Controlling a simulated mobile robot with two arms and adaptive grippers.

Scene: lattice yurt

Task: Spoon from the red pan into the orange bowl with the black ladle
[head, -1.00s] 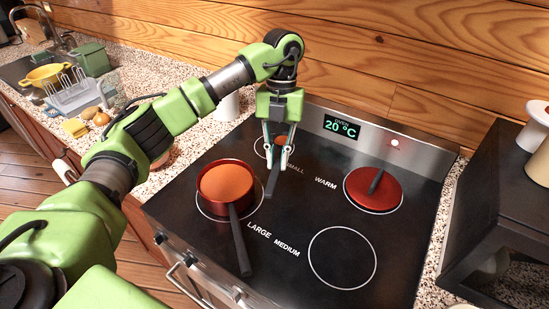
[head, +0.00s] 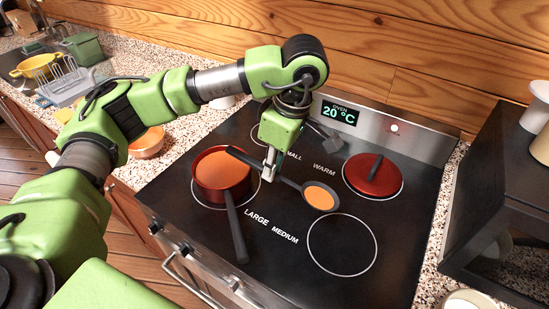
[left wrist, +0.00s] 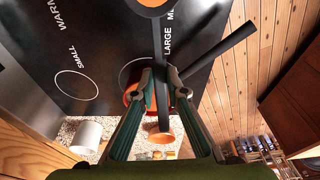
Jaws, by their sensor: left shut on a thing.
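My left gripper (head: 269,168) is shut on the handle of the black ladle (head: 288,183) and holds it above the stove. The ladle's scoop, right of the gripper, holds orange food. Its handle end reaches over the red pan (head: 198,190), which contains orange food and sits on the large burner. The orange bowl (head: 150,144) stands on the counter left of the stove, partly hidden by my left arm. The left wrist view shows the gripper (left wrist: 163,80) on the ladle handle, the red pan (left wrist: 128,92) partly hidden behind it, and the orange bowl (left wrist: 161,137).
The pan's dark handle (head: 235,222) points toward the stove's front. A red lid (head: 373,175) lies on the right rear burner. The medium burner (head: 342,246) is clear. A dish rack (head: 72,82) and yellow pot (head: 33,66) stand far left. A black oven-like box (head: 500,180) stands right.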

